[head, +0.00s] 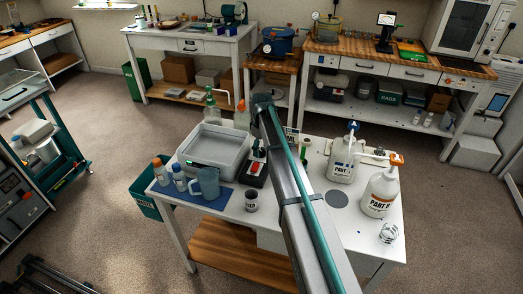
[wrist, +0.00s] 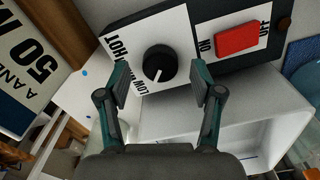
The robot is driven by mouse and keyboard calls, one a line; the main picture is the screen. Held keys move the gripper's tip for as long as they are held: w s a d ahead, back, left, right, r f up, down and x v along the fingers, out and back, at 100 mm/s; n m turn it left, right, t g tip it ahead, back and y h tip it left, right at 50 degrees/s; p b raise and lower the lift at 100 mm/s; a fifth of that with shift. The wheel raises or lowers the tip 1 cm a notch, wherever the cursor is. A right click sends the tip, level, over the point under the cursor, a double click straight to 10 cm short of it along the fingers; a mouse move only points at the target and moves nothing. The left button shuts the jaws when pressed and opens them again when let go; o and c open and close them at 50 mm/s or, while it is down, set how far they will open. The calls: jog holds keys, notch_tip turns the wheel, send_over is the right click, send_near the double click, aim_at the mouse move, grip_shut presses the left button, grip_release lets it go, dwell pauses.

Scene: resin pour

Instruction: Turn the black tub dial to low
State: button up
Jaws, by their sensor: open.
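The black tub dial (wrist: 160,63) is round and sits on a white label plate in the wrist view. HOT (wrist: 113,48) is printed left of it, and a second word, apparently LOW, is partly hidden below. The dial's white pointer mark is on its lower edge. My gripper (wrist: 160,80) is open, its teal and dark fingers apart, one on each side of the dial's lower part. I cannot tell whether they touch it.
A red ON/OFF switch (wrist: 237,38) sits right of the dial on the same box. In the head view, a blue pitcher (head: 207,186), a cup (head: 251,200) and white jugs (head: 379,195) stand on the table. A sign reading 50 (wrist: 38,62) is at left in the wrist view.

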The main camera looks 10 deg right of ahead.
aim_at(262, 151)
notch_tip(262, 151, up, 11)
dwell(0.4)
